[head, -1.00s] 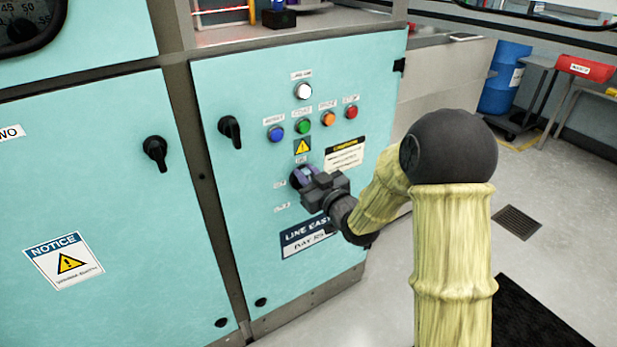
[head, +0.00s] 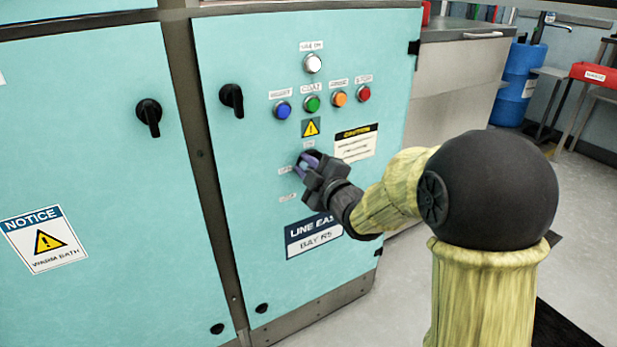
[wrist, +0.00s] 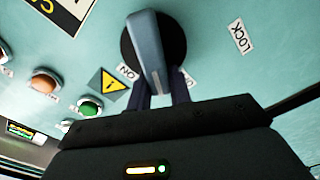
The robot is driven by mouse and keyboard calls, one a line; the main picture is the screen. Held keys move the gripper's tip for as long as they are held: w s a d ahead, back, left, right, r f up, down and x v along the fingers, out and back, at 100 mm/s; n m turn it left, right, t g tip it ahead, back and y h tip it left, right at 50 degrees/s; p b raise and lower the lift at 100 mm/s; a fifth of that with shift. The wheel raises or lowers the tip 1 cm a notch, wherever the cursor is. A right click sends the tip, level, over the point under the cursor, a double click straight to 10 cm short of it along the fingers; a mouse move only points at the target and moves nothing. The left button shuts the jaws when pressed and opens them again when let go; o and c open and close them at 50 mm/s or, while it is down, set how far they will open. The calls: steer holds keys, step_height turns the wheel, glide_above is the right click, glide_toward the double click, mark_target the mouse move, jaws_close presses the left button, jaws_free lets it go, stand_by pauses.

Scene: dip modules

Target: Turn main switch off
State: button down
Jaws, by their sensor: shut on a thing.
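The main switch is a rotary knob with a blue-grey handle (wrist: 150,50) on a round black base. It sits on the turquoise cabinet door, and in the head view (head: 305,162) my gripper partly hides it. In the wrist view the handle runs from the top of the base down between my fingers, near the ON label (wrist: 127,72). A LOCK label (wrist: 240,36) is to its right; another label beside my finger is partly hidden. My gripper (wrist: 167,92) is shut on the handle; it also shows at the door in the head view (head: 315,172).
Blue, green, orange and red buttons (head: 312,103) and a white lamp (head: 313,63) are above the switch. Black door handles (head: 232,98) stick out at the left. A notice plate (head: 314,235) is below. Open floor lies right of the cabinet.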

steer(key=n+b, duration=0.1)
steer(key=f+n+b, duration=0.1)
steer(key=b, duration=0.1)
steer(key=n+b, duration=0.1)
steer(key=n, duration=0.1)
steer(key=shift+s+a+f+b, duration=0.15)
steer(key=shift+a+b, duration=0.1)
steer(key=shift+b, duration=0.15)
steer(key=shift+n+b, duration=0.9)
steer(key=shift+n, duration=0.1)
steer(key=c, duration=1.3)
jaws_free()
steer(key=shift+f, duration=0.1)
steer(key=p+v, duration=0.3)
steer(key=v, duration=1.4)
steer(key=shift+s+d, duration=0.1)
steer(key=shift+d, duration=0.1)
